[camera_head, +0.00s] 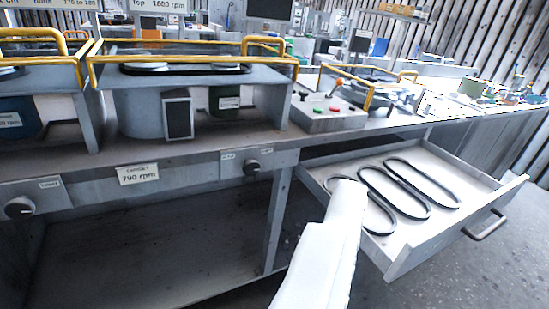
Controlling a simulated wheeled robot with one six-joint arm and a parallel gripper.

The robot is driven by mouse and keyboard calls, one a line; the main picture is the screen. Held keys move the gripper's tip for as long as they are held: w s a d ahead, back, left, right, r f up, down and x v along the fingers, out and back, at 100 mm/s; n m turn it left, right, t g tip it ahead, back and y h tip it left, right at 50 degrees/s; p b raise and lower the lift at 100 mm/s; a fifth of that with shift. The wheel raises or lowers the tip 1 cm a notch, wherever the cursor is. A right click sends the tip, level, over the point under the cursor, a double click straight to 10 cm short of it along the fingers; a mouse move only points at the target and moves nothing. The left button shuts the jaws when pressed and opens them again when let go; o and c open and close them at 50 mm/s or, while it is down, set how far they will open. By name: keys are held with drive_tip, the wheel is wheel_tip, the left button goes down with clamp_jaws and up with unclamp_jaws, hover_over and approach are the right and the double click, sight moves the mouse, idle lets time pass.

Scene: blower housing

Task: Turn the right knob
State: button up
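Two dark round knobs are on the front rail of the grey bench. The right knob (251,168) sits on a small light plate with a label above it, near the bench's middle leg. The left knob (19,207) is at the far left edge, also on a light plate. My gripper (346,190) shows as a white, narrow shape rising from the bottom, to the right of and apart from the right knob. It overlaps the open drawer in the picture. Its separate fingers cannot be made out, and nothing is visibly held.
An open drawer (400,258) with several black belts (393,193) juts out at the right. Yellow-railed blower housings (200,85) stand on the bench. A label reading 790 rpm (138,174) hangs between the knobs.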

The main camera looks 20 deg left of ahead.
drive_tip(key=w+a+f+n+y, duration=0.2)
drive_tip(key=w+f+n+y, duration=0.15)
drive_tip(key=w, duration=0.85)
drive_tip(key=n+g+y, duration=0.7)
drive_tip(key=y, duration=0.3)
approach(253, 170)
drive_tip(key=shift+m, duration=0.35)
drive_tip(key=x, duration=0.9)
drive_tip(key=c, duration=1)
drive_tip(key=shift+o, duration=0.2)
drive_tip(key=shift+n, duration=0.4)
